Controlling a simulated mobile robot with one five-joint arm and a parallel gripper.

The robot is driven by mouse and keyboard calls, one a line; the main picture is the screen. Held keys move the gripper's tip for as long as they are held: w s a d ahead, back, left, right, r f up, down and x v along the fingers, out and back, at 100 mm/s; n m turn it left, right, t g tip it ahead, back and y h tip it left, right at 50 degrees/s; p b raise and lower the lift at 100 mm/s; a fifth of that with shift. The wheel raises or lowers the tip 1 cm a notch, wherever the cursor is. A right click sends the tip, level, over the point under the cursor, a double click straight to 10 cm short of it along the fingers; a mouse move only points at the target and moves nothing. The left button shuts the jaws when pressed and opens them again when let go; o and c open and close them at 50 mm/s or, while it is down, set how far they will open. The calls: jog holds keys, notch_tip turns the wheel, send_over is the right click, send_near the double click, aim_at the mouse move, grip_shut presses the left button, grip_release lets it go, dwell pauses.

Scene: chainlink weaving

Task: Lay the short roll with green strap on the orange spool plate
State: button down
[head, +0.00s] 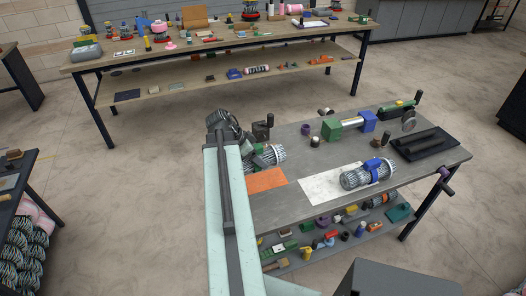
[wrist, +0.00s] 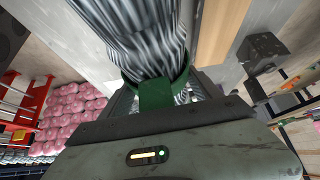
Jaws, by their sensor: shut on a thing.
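The short roll with green strap (head: 270,156) is a bundle of grey chainlink. In the head view it is over the back left of the near table, just beyond the orange spool plate (head: 266,180). In the wrist view its ribbed body fills the top middle, with the green strap (wrist: 158,94) nearest my gripper (wrist: 165,88). My gripper is shut on this roll; its fingertips are mostly hidden. The orange plate's visible surface is bare. Whether the roll touches the table or plate cannot be told.
A blue-strapped roll (head: 366,176) lies on a white plate (head: 322,188) to the right. A dark block (head: 262,130) stands behind the held roll. A green and blue fixture (head: 350,125) and a black tray (head: 425,145) are farther right. The table's middle is fairly clear.

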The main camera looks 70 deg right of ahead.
jog(key=shift+s+d+r+m, duration=0.15)
jog(key=shift+s+d+r, duration=0.1)
jog(key=shift+s, duration=0.25)
jog(key=shift+s+d+r+m, duration=0.15)
jog(key=shift+s+d, duration=0.1)
jog(key=shift+s, duration=0.25)
jog(key=shift+f, duration=0.1)
jog(key=shift+f, duration=0.1)
notch_tip(320, 180, down, 8)
jog(key=b, duration=0.8)
jog(key=shift+f+b, duration=0.45)
jog(key=shift+b, duration=0.05)
jog(key=shift+c, duration=0.2)
grip_release()
jog(key=shift+a, duration=0.1)
jog(key=shift+r, duration=0.15)
